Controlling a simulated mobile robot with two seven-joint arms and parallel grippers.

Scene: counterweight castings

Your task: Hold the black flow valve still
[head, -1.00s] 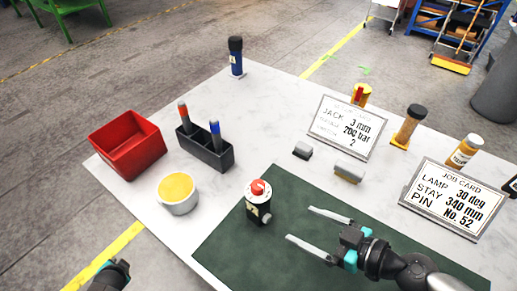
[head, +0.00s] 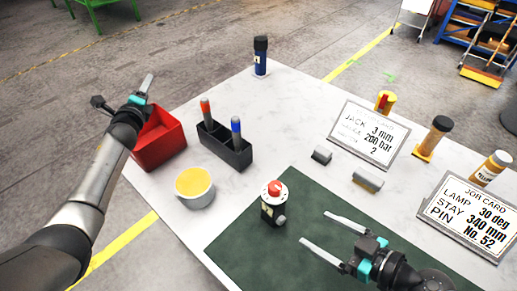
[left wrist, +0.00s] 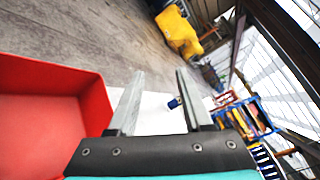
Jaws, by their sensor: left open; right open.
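The black flow valve (head: 268,209) with a red knob on top stands upright on the dark green mat (head: 244,253) in the head view. My right gripper (head: 317,229) is open, its two fingers apart, to the right of the valve and not touching it. My left gripper (head: 140,88) is raised near the red bin (head: 164,146), far from the valve. In the left wrist view its open fingers (left wrist: 158,100) have nothing between them at close range, and the red bin (left wrist: 45,115) is at the left.
A black holder (head: 228,155) with red and blue markers and a white tub (head: 195,190) with yellow contents stand left of the mat. A blue bottle (head: 260,58) stands at the back corner. Two cards (head: 370,135) (head: 468,210) and several bottles line the right.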

